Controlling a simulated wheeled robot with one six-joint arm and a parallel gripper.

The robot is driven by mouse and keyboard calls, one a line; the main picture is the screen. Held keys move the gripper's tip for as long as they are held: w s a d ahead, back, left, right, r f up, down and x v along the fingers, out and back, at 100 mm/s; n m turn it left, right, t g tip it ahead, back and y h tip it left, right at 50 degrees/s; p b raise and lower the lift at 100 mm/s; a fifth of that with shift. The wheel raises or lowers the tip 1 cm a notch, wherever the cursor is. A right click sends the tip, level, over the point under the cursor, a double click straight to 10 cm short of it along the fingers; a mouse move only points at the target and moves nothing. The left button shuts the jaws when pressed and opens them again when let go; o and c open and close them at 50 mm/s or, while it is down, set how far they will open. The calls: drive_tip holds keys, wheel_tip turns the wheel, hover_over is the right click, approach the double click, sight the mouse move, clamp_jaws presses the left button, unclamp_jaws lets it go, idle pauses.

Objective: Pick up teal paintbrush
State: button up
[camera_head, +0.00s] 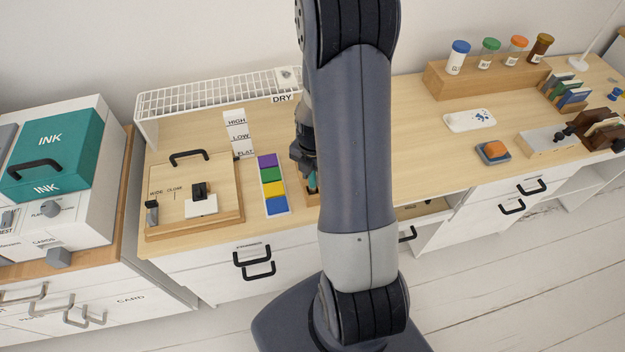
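My gripper (308,162) points down at the desk just left of my arm, which hides much of it. A small teal thing (312,180), perhaps the teal paintbrush, shows at the fingertips, above or in a small wooden holder (313,200). The arm covers the right part of the holder. I cannot tell whether the fingers touch the teal thing or are closed on it.
A strip of coloured blocks (272,184) stands close left of the holder. Further left is a wooden board with a handle (190,157). A wire rack (220,92) runs along the back. Capped jars (488,54) stand back right.

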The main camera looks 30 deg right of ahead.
clamp_jaws()
drive_tip(key=shift+r, duration=0.15)
wheel_tip(320, 180, up, 10)
drive_tip(key=shift+f+b, duration=0.1)
drive_tip(key=shift+b, duration=0.25)
